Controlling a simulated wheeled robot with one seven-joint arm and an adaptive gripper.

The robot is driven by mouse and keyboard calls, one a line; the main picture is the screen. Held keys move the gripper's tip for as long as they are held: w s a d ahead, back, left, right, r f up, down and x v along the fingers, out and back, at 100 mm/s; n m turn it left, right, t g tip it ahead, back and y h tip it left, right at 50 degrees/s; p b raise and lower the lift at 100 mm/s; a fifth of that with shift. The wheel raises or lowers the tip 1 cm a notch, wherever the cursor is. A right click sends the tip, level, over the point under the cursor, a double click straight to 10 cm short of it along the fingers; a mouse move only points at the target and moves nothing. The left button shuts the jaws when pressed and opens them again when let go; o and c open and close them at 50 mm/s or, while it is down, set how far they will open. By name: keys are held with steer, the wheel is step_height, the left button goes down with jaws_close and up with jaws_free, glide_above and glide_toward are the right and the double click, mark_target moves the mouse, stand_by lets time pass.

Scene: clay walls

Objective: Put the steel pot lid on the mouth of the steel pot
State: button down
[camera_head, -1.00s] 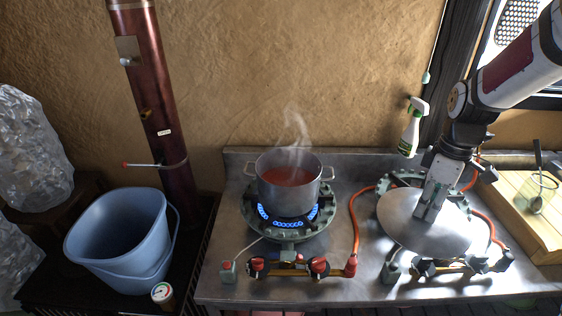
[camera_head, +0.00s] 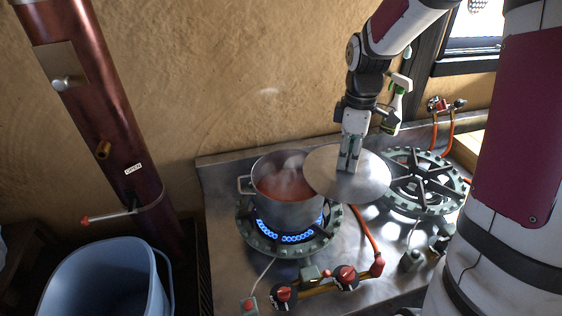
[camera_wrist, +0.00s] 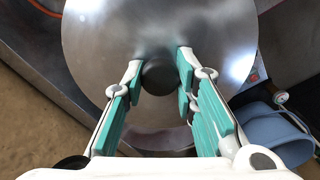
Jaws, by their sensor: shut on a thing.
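The steel pot (camera_head: 287,207) stands on the lit left burner, with red liquid and steam in its open mouth. The steel pot lid (camera_head: 368,184) is held roughly level just right of the pot, its left edge overlapping the pot's right rim in the head view. I cannot tell whether they touch. My gripper (camera_head: 347,165) is shut on the lid's knob from above. In the wrist view, the dark knob (camera_wrist: 160,77) sits between my fingers (camera_wrist: 160,80), over the wide lid (camera_wrist: 120,35). The lid hides the pot there.
The left burner (camera_head: 250,232) shows blue flame. An empty right burner (camera_head: 425,190) lies beyond the lid. A spray bottle (camera_head: 392,112) is behind my gripper. Valves (camera_head: 345,277) and an orange hose (camera_head: 364,232) are in front. A blue bucket (camera_head: 95,285) stands at left.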

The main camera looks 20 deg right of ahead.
steer(key=w+a+f+p, duration=0.1)
steer(key=w+a+f, duration=0.4)
steer(key=w+a, duration=0.3)
steer(key=a, duration=0.3)
steer(key=shift+w+a+p, duration=0.2)
steer(key=shift+a+p, duration=0.1)
steer(key=shift+a, duration=0.1)
steer(key=shift+f, duration=0.1)
steer(key=c, duration=1.3)
jaws_free()
